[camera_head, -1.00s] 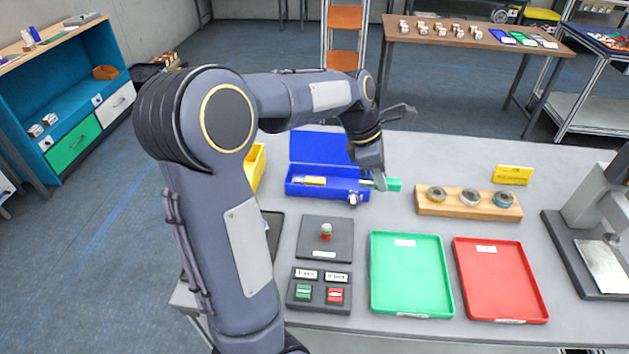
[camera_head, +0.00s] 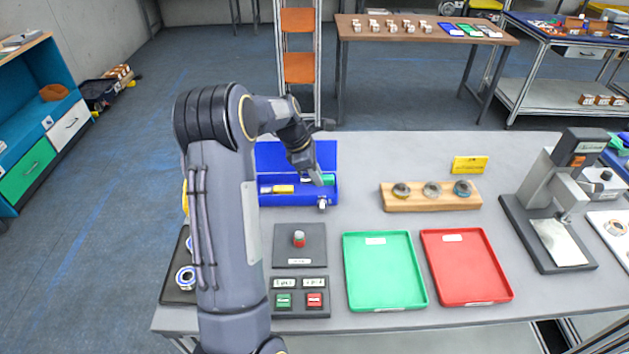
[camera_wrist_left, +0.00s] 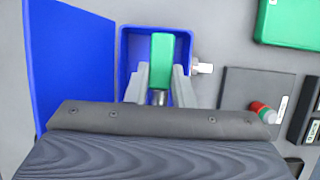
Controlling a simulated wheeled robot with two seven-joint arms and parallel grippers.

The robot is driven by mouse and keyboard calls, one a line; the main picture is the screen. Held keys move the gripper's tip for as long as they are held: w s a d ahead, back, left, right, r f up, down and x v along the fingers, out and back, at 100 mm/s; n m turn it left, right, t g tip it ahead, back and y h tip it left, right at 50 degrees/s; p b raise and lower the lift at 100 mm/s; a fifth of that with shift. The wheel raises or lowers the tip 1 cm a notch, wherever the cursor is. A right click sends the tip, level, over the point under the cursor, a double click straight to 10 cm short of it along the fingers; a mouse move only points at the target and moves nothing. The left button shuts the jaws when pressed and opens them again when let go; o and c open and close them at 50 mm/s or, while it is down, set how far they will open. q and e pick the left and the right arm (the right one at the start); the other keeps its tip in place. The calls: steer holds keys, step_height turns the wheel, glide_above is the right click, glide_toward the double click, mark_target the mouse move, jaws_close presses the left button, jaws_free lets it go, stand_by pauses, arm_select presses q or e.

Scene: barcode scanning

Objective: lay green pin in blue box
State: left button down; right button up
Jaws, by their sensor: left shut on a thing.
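The blue box (camera_head: 270,198) stands open at the back left of the table, its lid (camera_head: 326,155) raised behind it. It also shows in the left wrist view (camera_wrist_left: 128,45). My left gripper (camera_head: 316,181) is at the right end of the box. It is shut on the green pin (camera_wrist_left: 162,52), whose green block lies between the two fingers in the left wrist view and shows at the box's right end in the head view (camera_head: 328,179). The pin is over or inside the box; its exact height I cannot tell. A yellow piece (camera_head: 283,189) lies inside the box. My right gripper is not in view.
A green tray (camera_head: 385,272) and a red tray (camera_head: 466,268) lie in front. A wooden block with several rings (camera_head: 430,197) stands right of the box. A press (camera_head: 548,210) stands at right.

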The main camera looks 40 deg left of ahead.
mark_target(315, 185)
arm_select(q)
steer(key=f, duration=0.1)
steer(key=f+p, duration=0.1)
steer(key=f, duration=0.1)
steer(key=shift+w+a+f, duration=0.15)
steer(key=shift+a+f, duration=0.15)
steer(key=shift+a, duration=0.05)
steer(key=shift+f, duration=0.25)
steer(key=shift+f, duration=0.35)
steer(key=c, duration=1.3)
jaws_free()
steer(key=shift+o, duration=0.2)
